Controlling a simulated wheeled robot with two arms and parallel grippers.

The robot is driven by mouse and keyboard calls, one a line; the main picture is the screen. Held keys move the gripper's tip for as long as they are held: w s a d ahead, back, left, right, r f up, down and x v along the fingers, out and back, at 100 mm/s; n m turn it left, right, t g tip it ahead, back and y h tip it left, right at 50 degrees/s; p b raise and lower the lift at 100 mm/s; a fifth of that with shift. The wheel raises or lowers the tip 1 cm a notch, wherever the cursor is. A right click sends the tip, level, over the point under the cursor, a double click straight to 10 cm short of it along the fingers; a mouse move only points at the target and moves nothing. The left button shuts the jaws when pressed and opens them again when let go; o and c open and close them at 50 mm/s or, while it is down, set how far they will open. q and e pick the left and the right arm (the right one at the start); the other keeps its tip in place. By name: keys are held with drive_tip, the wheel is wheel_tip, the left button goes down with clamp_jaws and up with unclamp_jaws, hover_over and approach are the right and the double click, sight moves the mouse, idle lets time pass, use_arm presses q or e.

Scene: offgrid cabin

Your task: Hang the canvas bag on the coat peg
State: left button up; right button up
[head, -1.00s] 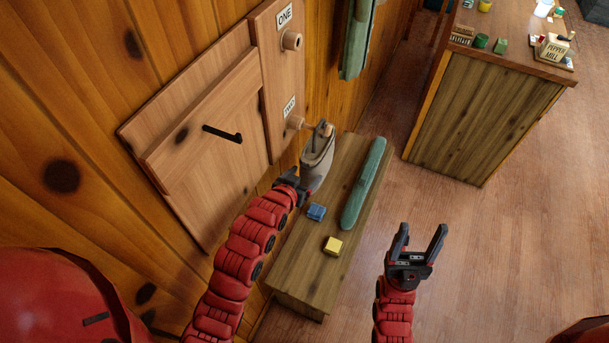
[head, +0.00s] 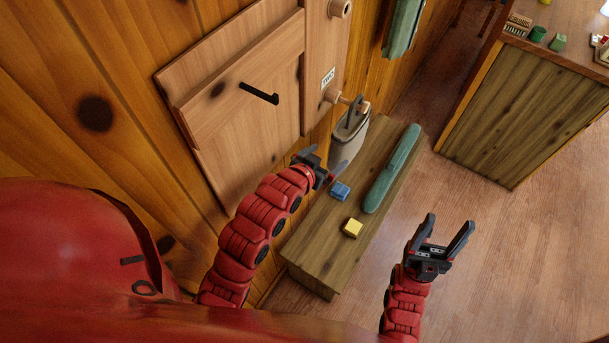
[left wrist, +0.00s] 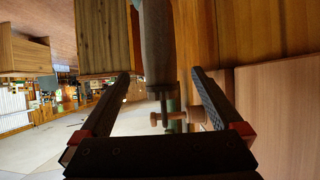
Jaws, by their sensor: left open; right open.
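The grey canvas bag (head: 349,138) hangs upright below the peg (head: 331,96) under the label TWO. Its handle loop appears to be around the peg's outer part. My left gripper (head: 331,162) is open, beside the bag's lower left side, with a small gap between them. In the left wrist view the bag (left wrist: 158,50) and the peg (left wrist: 168,117) show between and beyond the spread fingers (left wrist: 161,76). My right gripper (head: 446,228) is open and empty, over the floor right of the bench.
Another peg (head: 340,8) is higher up. A green cloth (head: 404,25) hangs on the wall. A wooden counter (head: 520,120) stands at right.

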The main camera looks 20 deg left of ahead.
use_arm(q)
drive_tip(key=p+v, duration=1.2)
drive_tip(key=shift+s, duration=0.25)
drive_tip(key=shift+a+r, duration=0.1)
drive_tip(key=shift+r, duration=0.05)
